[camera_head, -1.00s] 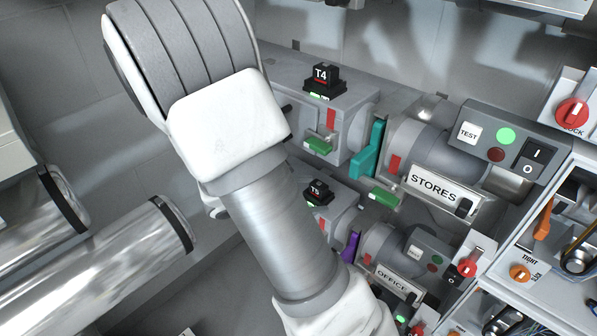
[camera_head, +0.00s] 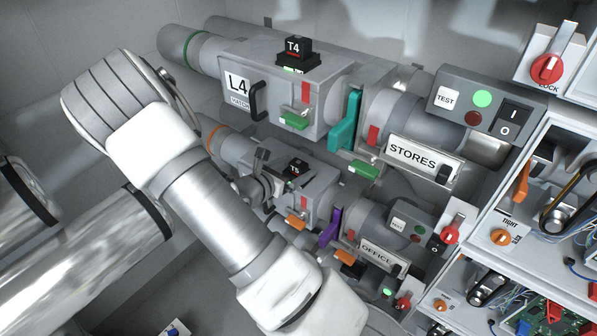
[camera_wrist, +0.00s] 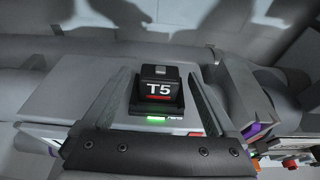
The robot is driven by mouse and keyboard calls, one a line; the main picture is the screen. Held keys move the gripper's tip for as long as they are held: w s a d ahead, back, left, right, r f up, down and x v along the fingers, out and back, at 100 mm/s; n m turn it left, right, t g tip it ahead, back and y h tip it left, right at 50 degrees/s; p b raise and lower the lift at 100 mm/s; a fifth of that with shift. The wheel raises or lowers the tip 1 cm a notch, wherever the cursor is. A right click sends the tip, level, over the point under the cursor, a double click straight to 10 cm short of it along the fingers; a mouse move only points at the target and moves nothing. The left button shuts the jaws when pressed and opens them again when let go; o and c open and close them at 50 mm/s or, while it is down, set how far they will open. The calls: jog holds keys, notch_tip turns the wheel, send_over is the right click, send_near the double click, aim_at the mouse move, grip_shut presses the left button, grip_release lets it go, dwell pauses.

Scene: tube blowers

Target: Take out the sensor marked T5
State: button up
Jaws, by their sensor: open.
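The T5 sensor (camera_wrist: 159,88) is a black block with a white T5 label and a red line. In the wrist view it sits upright in a dark base (camera_wrist: 157,112) with a lit green light, on top of a grey box. My gripper (camera_wrist: 155,90) is open, with one finger on each side of the sensor; I cannot tell whether they touch it. In the head view the sensor (camera_head: 296,168) is small, on the lower unit marked OFFICE, with my gripper (camera_head: 277,172) close beside it.
A similar T4 sensor (camera_head: 295,47) stands on the upper unit marked STORES (camera_head: 413,157). A teal lever (camera_head: 345,121) and a purple lever (camera_head: 331,229) stick up beside the boxes. Open cabinets with wiring (camera_head: 545,300) stand at the right.

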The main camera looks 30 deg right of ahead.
jog(key=shift+w+d+f, duration=0.2)
jog(key=shift+w+d, duration=0.1)
jog(key=shift+d, duration=0.35)
jog(key=c, duration=1.5)
jog(key=shift+o, duration=0.2)
jog(key=shift+r, duration=0.1)
